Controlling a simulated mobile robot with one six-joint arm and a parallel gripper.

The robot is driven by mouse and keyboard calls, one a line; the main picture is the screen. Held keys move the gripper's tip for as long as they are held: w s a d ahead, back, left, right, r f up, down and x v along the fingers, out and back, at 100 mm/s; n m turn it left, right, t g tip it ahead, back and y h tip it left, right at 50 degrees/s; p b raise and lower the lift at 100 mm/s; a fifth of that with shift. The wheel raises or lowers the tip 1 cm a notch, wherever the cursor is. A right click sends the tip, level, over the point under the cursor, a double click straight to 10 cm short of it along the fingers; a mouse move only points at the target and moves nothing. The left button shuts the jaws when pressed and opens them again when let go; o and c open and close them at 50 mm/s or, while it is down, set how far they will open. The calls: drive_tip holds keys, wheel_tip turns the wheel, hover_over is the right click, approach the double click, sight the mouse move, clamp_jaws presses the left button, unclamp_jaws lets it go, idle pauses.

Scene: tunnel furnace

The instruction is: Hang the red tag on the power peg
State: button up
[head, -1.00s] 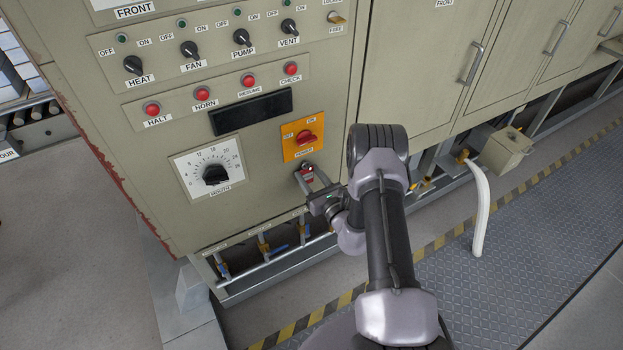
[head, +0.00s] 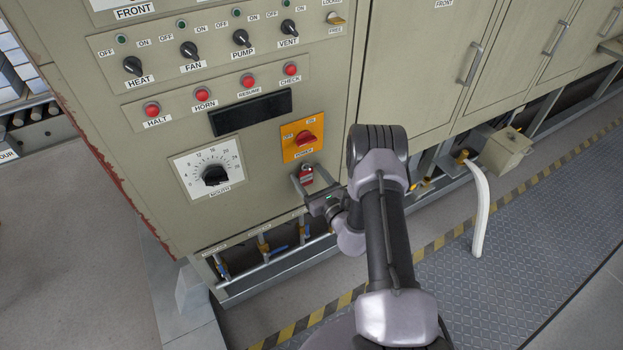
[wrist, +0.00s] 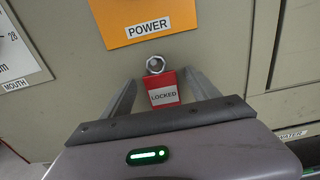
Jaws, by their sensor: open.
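The red tag (wrist: 163,88) has a white "LOCKED" label. In the wrist view it hangs upright just below the round silver end of the power peg (wrist: 155,64), under the orange POWER plate. The tag also shows in the head view (head: 306,174), small, below the power switch. My gripper (wrist: 160,82) is open, with one finger on each side of the tag and a visible gap to each. In the head view my gripper (head: 309,182) reaches the panel from the lower right. The tag's hole around the peg is too small to make out.
The orange power switch plate (head: 303,137) with its red knob is just above. The mouth dial (head: 213,175) is to the left. Pipes with valves (head: 265,248) run below the panel. A cabinet door (head: 420,75) is to the right.

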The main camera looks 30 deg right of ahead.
drive_tip(key=s+p, duration=0.4)
drive_tip(key=s, duration=1.3)
drive_tip(key=w+a+r+n+g+y, duration=0.1)
drive_tip(key=a+r+n+g+y, duration=0.3)
drive_tip(key=a+r+n+y, duration=0.55)
drive_tip(key=w+a+r+n+g+y, duration=0.1)
drive_tip(key=a+r+n+g+y, duration=0.45)
drive_tip(key=r, duration=0.65)
drive_tip(key=s+a+r+n+g+h, duration=0.3)
drive_tip(key=s+a+n+g, duration=0.1)
drive_tip(key=s+a+n, duration=0.25)
drive_tip(key=s+a+r+n+g+h, duration=0.2)
drive_tip(key=s+a+r+n+g, duration=0.25)
drive_tip(key=s, duration=0.25)
drive_tip(key=s+d+r+n+t+h, duration=0.4)
drive_tip(key=d+r+n+t+h, duration=0.1)
drive_tip(key=h, duration=0.3)
drive_tip(key=shift+s+d+r+t+h, duration=0.15)
drive_tip(key=shift+d+r+t+h, duration=0.15)
drive_tip(key=shift+d+t, duration=0.1)
